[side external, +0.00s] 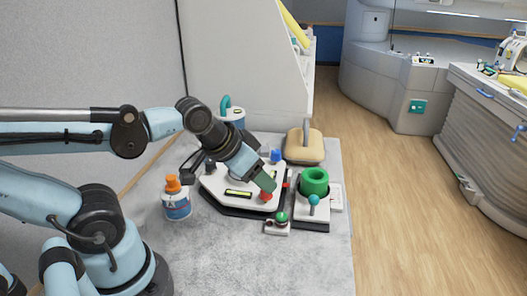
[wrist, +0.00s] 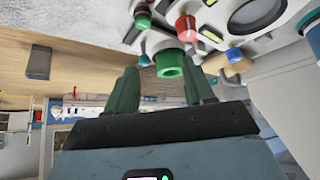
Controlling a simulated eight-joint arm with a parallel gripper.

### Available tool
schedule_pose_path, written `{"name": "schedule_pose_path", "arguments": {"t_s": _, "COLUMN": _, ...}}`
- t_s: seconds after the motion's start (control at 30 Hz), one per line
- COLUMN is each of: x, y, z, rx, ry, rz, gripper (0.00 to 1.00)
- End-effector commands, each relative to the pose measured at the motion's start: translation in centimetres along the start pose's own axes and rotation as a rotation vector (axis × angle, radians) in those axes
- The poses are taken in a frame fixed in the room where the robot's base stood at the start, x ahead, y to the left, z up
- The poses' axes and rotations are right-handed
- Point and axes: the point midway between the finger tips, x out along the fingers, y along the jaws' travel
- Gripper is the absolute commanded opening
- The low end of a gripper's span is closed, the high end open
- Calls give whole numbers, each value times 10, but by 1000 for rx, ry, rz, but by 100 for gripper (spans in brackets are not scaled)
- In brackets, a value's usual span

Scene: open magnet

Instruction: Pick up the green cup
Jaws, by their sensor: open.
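The green cup (side external: 315,182) stands upright at the right side of the table, on a pale control box, in the side view. It also shows in the wrist view (wrist: 168,68), beyond my fingertips and between them in the picture. My gripper (side external: 266,184) has green fingers and points down over the white console, left of the cup and apart from it. In the wrist view my gripper (wrist: 162,75) shows two spread fingers with nothing held between them.
A white console (side external: 220,185) with red and blue knobs lies under my gripper. A teal-topped joystick (side external: 314,201) stands in front of the cup. A small box with a green button (side external: 281,217) sits nearby. The table front is clear.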

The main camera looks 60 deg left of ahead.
Motion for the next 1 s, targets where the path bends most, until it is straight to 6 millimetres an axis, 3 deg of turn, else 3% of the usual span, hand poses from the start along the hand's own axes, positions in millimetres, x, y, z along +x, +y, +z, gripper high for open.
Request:
{"name": "schedule_pose_path", "arguments": {"t_s": 0.33, "x": 0, "y": 0, "z": 0, "rx": 0, "ry": 0, "rz": 0, "gripper": 53}}
{"name": "schedule_pose_path", "arguments": {"t_s": 0.67, "x": 0, "y": 0, "z": 0, "rx": 0, "ry": 0, "rz": 0, "gripper": 100}}
{"name": "schedule_pose_path", "arguments": {"t_s": 1.0, "x": 5, "y": 0, "z": -3, "rx": -11, "ry": -16, "rz": -24, "gripper": 100}}
